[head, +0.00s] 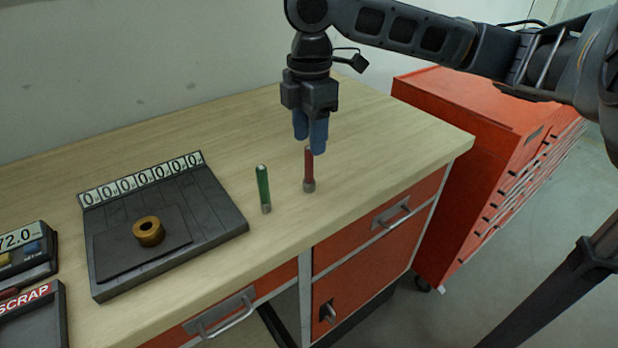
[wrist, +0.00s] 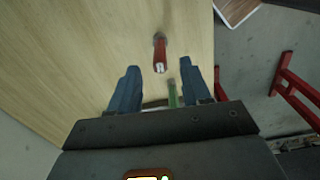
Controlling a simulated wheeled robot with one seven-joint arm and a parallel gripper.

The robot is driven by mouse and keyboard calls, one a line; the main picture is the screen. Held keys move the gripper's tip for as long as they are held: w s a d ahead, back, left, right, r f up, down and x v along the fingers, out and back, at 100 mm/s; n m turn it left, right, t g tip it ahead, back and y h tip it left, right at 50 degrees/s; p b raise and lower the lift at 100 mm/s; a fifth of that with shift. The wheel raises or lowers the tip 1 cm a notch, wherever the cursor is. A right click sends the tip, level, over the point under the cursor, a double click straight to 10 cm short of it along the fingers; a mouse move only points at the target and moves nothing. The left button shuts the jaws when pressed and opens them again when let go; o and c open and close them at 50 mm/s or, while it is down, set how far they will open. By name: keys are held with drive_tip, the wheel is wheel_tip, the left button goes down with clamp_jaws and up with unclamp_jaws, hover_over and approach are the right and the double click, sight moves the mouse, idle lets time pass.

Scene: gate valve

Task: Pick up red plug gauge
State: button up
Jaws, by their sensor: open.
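The red plug gauge (head: 309,172) stands upright on the wooden bench, its grey end down. My gripper (head: 311,145) is above it, pointing down, with its blue fingers just over or behind the top of the gauge. In the wrist view, the red plug gauge (wrist: 160,54) shows ahead of the gap between my two open fingers (wrist: 160,88). The fingers are apart and nothing is between them that I can see as held. A green plug gauge (head: 263,189) stands just left of the red one; it also shows in the wrist view (wrist: 172,93).
A dark counter plate (head: 220,205) with a brass ring (head: 148,231) lies left of the gauges. A scale display (head: 25,245) and a scrap tray (head: 62,318) are at far left. A red tool cabinet (head: 460,115) stands right of the bench (head: 370,130). Bench space behind the gauges is clear.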

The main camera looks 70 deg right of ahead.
sight(309, 170)
drive_tip(key=shift+f, duration=1.95)
drive_tip(key=shift+c, duration=0.3)
clamp_jaws()
